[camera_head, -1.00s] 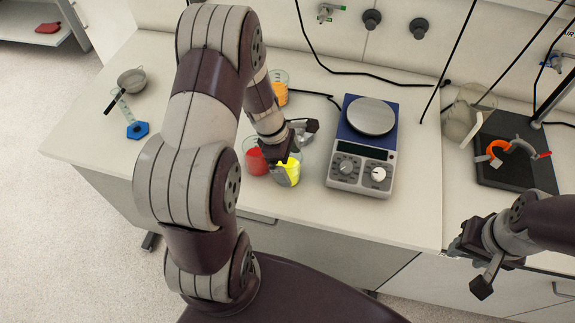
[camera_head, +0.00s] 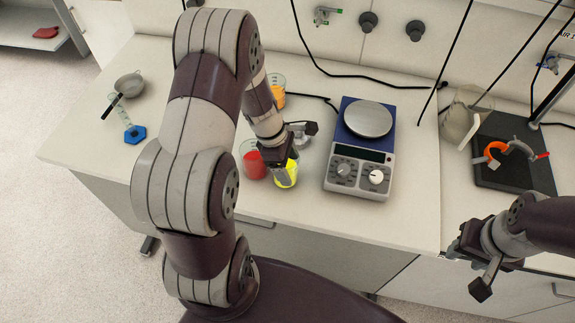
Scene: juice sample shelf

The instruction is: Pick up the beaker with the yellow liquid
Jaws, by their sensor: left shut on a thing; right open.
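The beaker with the yellow liquid (camera_head: 289,176) is on the bench near its front edge, left of the scale. My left gripper (camera_head: 283,163) reaches down over it and is shut on it; the fingers hide part of its upper side. I cannot tell whether the beaker's base touches the bench. A beaker with red liquid (camera_head: 254,163) stands close on the left. A beaker with orange liquid (camera_head: 278,92) stands farther back, partly hidden by my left arm. My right gripper (camera_head: 470,268) is open and empty at the lower right, off the bench front.
A blue and grey scale (camera_head: 358,177) with a round pan stands to the right. A dark stand base (camera_head: 515,180) with an orange clamp ring and a large clear beaker (camera_head: 461,120) are farther right. A strainer (camera_head: 128,85) and a blue hexagonal base (camera_head: 135,134) are at left.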

